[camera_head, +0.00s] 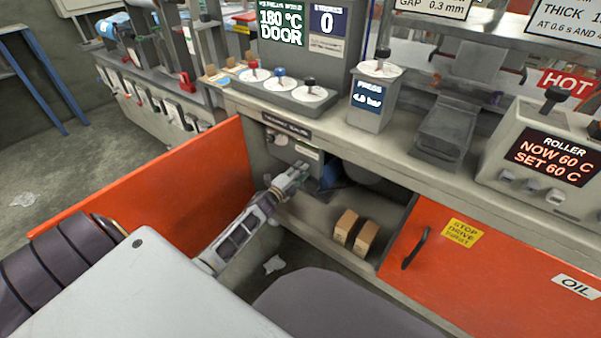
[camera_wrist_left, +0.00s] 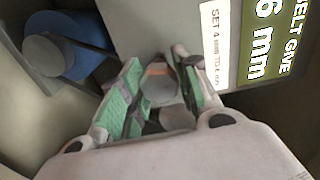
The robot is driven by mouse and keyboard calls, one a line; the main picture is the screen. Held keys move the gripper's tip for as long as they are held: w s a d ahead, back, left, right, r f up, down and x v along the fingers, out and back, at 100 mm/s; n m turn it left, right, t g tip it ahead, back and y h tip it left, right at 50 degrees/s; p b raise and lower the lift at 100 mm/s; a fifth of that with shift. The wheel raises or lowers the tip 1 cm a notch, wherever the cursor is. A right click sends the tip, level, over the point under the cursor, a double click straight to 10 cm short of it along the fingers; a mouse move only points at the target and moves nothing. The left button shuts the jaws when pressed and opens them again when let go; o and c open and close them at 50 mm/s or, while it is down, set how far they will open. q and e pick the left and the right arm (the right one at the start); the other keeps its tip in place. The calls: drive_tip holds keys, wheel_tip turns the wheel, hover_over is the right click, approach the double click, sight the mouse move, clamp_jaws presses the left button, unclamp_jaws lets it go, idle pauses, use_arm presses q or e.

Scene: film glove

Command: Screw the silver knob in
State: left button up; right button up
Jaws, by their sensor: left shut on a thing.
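The silver knob (camera_wrist_left: 159,88), a round grey cap, shows in the left wrist view between the green finger pads of my left gripper (camera_wrist_left: 158,92). The gripper is shut on it, with a pad on either side. A second grey round part (camera_wrist_left: 177,117) lies nearer the palm. In the head view my left gripper (camera_head: 296,175) reaches into the open bay under the counter and hides the knob. A sign reading "BELT GIVE 6 mm" (camera_wrist_left: 265,45) stands to the right of the knob in the wrist view. My right gripper is not in view.
A blue pulley (camera_wrist_left: 55,58) with a dark belt sits left of the gripper in the wrist view. An open orange door (camera_head: 180,185) stands left of my arm. Two small tan boxes (camera_head: 356,231) sit on the bay floor. Another orange door (camera_head: 450,265) is to the right.

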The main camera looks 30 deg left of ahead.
use_arm(q)
drive_tip(key=shift+f+m, duration=0.1)
drive_tip(key=shift+m, duration=0.3)
drive_tip(key=o, duration=1)
drive_tip(key=shift+s, duration=0.15)
drive_tip(key=shift+s+a, duration=0.15)
drive_tip(key=shift+s, duration=1.8)
drive_tip(key=shift+s+a, duration=0.15)
drive_tip(key=shift+s, duration=1.8)
drive_tip(key=shift+s+a, duration=0.15)
drive_tip(key=shift+s, duration=1.8)
